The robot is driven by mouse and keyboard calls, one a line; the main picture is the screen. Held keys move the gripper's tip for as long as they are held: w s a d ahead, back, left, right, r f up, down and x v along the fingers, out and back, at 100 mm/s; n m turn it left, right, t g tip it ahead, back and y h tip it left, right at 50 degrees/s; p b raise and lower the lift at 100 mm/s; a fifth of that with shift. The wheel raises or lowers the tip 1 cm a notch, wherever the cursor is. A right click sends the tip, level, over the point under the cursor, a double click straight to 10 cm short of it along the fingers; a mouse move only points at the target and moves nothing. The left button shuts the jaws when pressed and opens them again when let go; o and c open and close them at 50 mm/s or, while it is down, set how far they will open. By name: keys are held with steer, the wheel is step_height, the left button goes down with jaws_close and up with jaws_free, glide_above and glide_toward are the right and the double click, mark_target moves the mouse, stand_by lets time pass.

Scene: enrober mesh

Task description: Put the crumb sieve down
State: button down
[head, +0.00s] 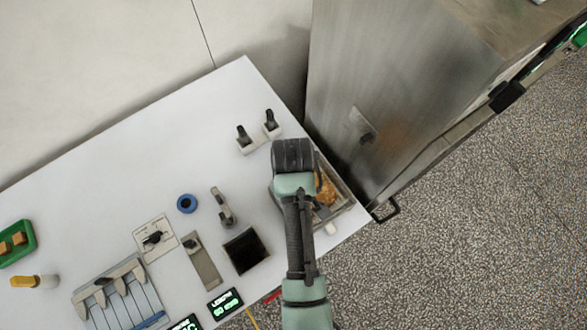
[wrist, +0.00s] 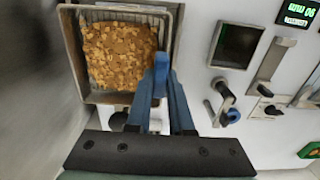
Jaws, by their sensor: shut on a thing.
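The crumb sieve is a square metal frame filled with golden-brown crumbs (wrist: 118,55), and its rim (wrist: 172,30) shows at the upper left of the wrist view. In the head view the crumbs (head: 326,190) show at the table's right corner, partly hidden by my arm. My gripper has blue fingers (wrist: 161,78), closed together at the sieve's right edge in the wrist view. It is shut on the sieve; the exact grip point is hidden. The sieve looks level. Whether it touches the surface below cannot be told.
A tall steel cabinet (head: 400,90) stands close beyond the table's right edge. Two black-knobbed blocks (head: 258,138) stand behind the sieve. A dark square recess (head: 246,251), a lever (head: 222,207) and a blue ring (head: 187,204) lie left. White tabletop (head: 130,165) is clear at the back left.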

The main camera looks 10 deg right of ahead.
steer(key=shift+f, duration=1.55)
steer(key=shift+f, duration=0.15)
steer(key=c, duration=0.8)
jaws_free()
